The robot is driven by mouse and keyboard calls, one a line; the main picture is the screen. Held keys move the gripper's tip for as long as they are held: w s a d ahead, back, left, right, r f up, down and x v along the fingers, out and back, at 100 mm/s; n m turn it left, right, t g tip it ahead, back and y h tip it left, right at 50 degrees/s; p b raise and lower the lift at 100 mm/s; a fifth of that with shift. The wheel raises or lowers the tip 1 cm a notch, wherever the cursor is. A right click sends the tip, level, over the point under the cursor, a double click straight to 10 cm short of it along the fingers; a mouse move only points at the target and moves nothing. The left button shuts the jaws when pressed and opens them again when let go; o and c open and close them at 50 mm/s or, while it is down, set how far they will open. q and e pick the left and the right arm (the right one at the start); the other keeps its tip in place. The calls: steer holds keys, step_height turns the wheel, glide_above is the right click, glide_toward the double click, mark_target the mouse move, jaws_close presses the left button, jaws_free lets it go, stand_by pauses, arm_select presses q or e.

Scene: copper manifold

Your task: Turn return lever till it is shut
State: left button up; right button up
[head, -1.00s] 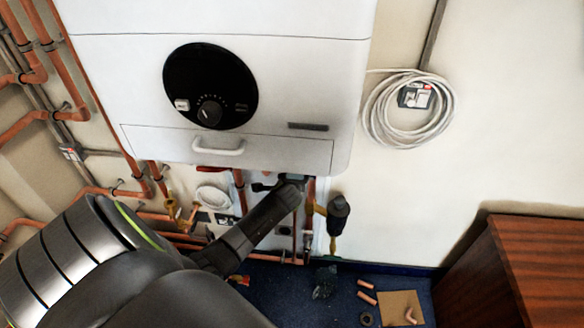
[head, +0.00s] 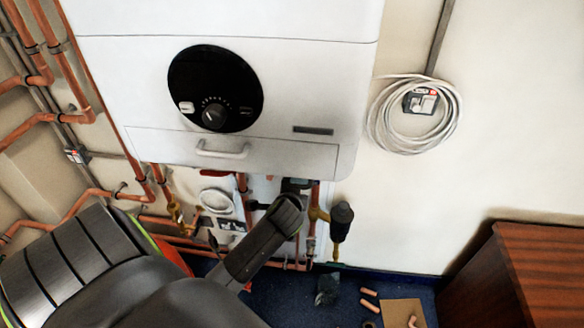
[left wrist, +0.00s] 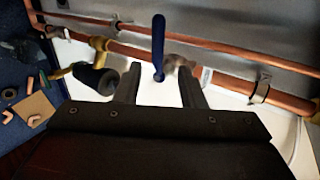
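The return lever, a blue handle (left wrist: 157,45), shows in the left wrist view. It lies upright in the picture, across the line of a thick copper pipe (left wrist: 227,82). A valve body (left wrist: 181,63) is just right of it. My left gripper (left wrist: 159,70) is open, with one finger on each side of the lever's lower end. Gaps show between lever and fingers, and I cannot see contact. In the head view my left gripper (head: 284,195) is below the boiler (head: 300,90), and the lever cannot be made out there. My right gripper is not in view.
A black-capped fitting (head: 341,216) hangs right of the gripper in the head view; it also shows in the left wrist view (left wrist: 97,77). Copper pipes (head: 155,222) run left and below. A wooden cabinet (head: 525,270) stands at right. Pipe offcuts lie on the blue floor.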

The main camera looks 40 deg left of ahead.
arm_select(q)
steer(key=shift+s+d+r, duration=0.3)
steer(key=shift+s+r, duration=0.1)
steer(key=shift+s, duration=0.15)
steer(key=s+d+f+n+g+h, duration=0.15)
steer(key=s+f, duration=0.35)
steer(key=f, duration=0.5)
steer(key=s+f+n+g+h, duration=0.15)
steer(key=s+f, duration=0.35)
steer(key=f, duration=0.6)
steer(key=s+d+f+n+g+h, duration=0.15)
steer(key=s+f, duration=0.35)
steer(key=f, duration=0.5)
steer(key=s+d+f+n+g, duration=0.2)
steer(key=s+f+n, duration=0.2)
steer(key=s, duration=0.9)
steer(key=s+d+f+n+g+b, duration=0.1)
steer(key=s+f+n, duration=0.3)
steer(key=s+f, duration=0.5)
steer(key=s+d+g+h, duration=0.1)
steer(key=s, duration=0.4)
steer(key=shift+d+f, duration=0.15)
steer(key=shift+f, duration=0.1)
